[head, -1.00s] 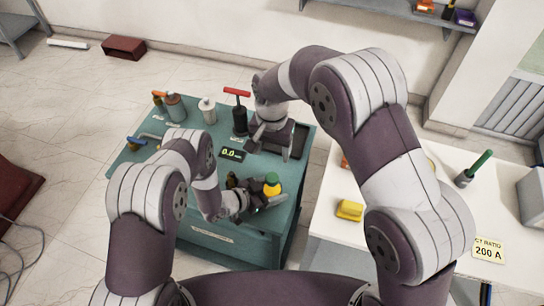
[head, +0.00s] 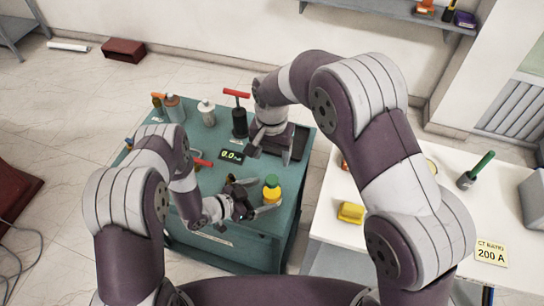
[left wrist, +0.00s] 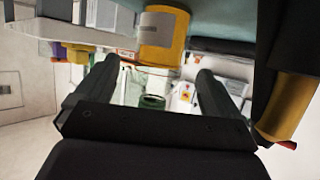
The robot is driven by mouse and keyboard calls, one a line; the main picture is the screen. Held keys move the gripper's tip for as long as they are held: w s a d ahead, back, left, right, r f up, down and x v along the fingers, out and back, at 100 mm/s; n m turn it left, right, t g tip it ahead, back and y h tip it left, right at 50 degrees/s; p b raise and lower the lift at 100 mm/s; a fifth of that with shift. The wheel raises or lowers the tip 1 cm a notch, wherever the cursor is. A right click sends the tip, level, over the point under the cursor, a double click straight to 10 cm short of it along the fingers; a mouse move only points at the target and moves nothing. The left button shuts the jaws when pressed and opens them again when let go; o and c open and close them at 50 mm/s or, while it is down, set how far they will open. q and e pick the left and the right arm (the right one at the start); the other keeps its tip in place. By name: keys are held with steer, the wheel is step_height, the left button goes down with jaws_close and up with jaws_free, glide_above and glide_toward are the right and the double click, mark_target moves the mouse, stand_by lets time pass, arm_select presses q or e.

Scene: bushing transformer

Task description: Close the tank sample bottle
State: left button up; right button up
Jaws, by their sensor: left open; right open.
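In the left wrist view a yellow cylinder with a grey label (left wrist: 163,30) shows at the top, beyond the fingers. My right gripper (head: 270,148) is open above the back right of the bench, near a dark tray (head: 299,143).
The teal bench (head: 205,205) also holds a black pump with a red handle (head: 239,118), a grey bottle (head: 206,112), a brownish container (head: 174,108) and a display (head: 231,155). A white table (head: 325,225) with a yellow block (head: 350,212) stands at right.

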arm_select(q)
steer(key=b+v, duration=0.1)
steer(key=v, duration=0.6)
steer(key=shift+s+a, duration=0.15)
steer(key=shift+a, duration=0.1)
steer(key=shift+r, duration=0.1)
